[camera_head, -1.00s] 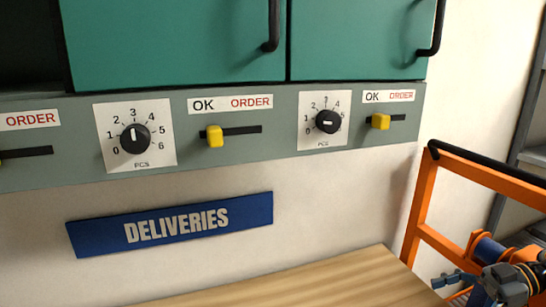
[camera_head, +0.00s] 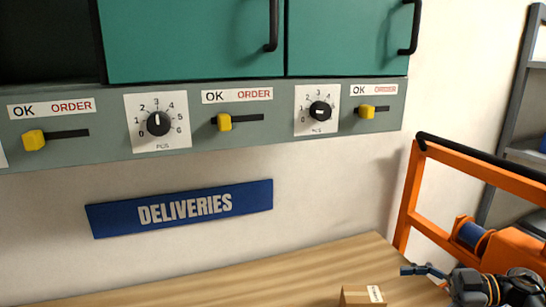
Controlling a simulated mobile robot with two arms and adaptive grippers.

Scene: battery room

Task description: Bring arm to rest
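My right arm comes in at the lower right, in front of the orange frame. Its gripper (camera_head: 425,270) is small and seen from the side, over the right end of the wooden table (camera_head: 300,265). I cannot make out whether its fingers are open or shut. I see nothing clearly held in it. My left arm and gripper are out of view.
A small cardboard box (camera_head: 355,297) lies on the table, left of my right arm. An orange cart frame (camera_head: 405,205) stands at right. Above are a grey panel (camera_head: 275,128) with dials and yellow sliders, green doors (camera_head: 190,40) and a DELIVERIES sign (camera_head: 180,208).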

